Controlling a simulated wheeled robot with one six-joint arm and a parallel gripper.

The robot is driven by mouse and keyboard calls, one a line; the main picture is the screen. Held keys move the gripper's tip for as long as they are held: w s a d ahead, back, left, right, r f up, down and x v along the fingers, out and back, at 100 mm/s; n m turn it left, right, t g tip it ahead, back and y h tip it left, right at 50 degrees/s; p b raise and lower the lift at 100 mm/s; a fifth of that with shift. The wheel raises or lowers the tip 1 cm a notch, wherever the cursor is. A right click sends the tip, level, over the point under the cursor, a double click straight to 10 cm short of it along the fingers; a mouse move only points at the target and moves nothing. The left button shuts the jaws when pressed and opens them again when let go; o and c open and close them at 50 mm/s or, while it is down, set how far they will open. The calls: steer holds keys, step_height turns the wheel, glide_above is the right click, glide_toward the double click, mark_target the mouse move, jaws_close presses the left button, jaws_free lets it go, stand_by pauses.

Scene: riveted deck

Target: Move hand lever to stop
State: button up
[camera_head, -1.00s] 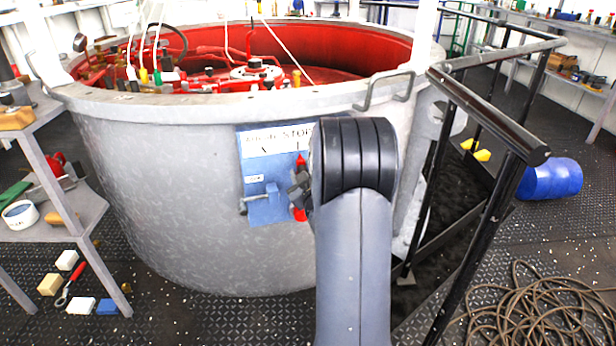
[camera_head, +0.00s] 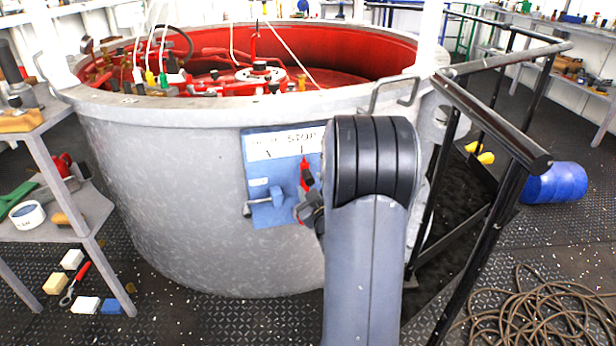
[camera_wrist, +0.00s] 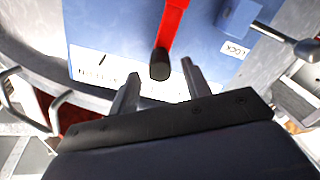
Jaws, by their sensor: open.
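A blue panel (camera_head: 262,172) is fixed to the outside of a grey round tank. A white label (camera_head: 283,144) across its top reads STOP on the right; its left word is unclear. A red hand lever (camera_head: 306,172) stands roughly upright below STOP, partly hidden by my gripper (camera_head: 308,206). In the wrist view, the red lever (camera_wrist: 172,25) ends in a black knob (camera_wrist: 160,65). My gripper (camera_wrist: 160,72) is open, its fingertips on either side of the knob in the picture. I cannot tell whether they touch it.
A small lock handle (camera_head: 264,201) juts from the panel's lower left; it also shows in the wrist view (camera_wrist: 305,49). A metal grab handle (camera_head: 394,95) sits on the tank rim. Black railings (camera_head: 480,120) stand right of my arm. Coiled hose (camera_head: 535,310) lies on the floor.

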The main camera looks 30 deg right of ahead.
mark_target(308, 175)
steer(key=v, duration=0.5)
steer(key=b+x, duration=0.1)
steer(key=x, duration=1)
steer(key=shift+s+d+p, duration=0.2)
steer(key=shift+d+p, duration=0.1)
steer(key=shift+a, duration=0.1)
